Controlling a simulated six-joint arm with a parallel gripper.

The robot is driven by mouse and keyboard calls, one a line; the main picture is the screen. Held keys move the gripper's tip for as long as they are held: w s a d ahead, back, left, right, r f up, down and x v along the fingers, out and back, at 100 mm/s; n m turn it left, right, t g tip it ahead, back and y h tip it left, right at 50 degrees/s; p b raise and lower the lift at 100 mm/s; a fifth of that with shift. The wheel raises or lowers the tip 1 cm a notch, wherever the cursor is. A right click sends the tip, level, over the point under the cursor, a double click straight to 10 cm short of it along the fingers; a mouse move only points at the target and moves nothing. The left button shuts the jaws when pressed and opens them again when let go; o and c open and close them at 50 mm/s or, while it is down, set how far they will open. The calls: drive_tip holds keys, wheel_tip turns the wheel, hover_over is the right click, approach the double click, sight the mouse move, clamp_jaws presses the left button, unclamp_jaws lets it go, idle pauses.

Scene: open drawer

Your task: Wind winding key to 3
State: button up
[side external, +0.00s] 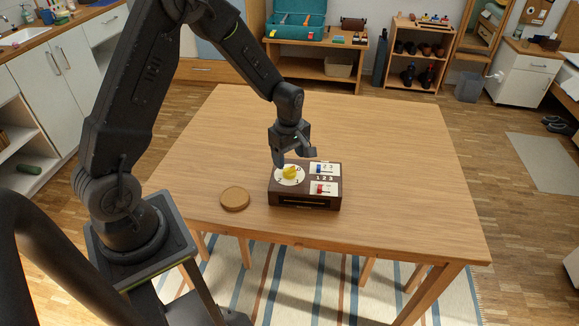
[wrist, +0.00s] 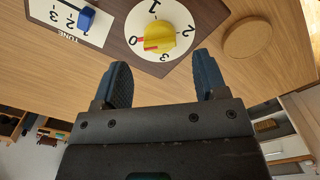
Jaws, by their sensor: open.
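The yellow winding key (side external: 290,172) sits on a white round dial (side external: 281,181) at the left of a dark brown box (side external: 305,203). In the wrist view the key (wrist: 160,36) stands on the dial (wrist: 178,12), which is numbered 0 to 3. A red mark on the key points at the 0. My gripper (side external: 294,158) is just above the dial. In the wrist view its two dark fingers (wrist: 162,66) are spread apart and empty, with the key just beyond their tips, between their lines.
Right of the dial, the box carries a blue slider (side external: 318,169) and a red slider (side external: 320,189) on white plates. The blue slider's plate reads TUNE in the wrist view. A round wooden disc (side external: 235,197) lies left of the box. The rest of the table (side external: 400,150) is clear.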

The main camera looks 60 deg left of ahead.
sight(289, 168)
drive_tip(key=shift+f, duration=2.25)
drive_tip(key=c, duration=0.9)
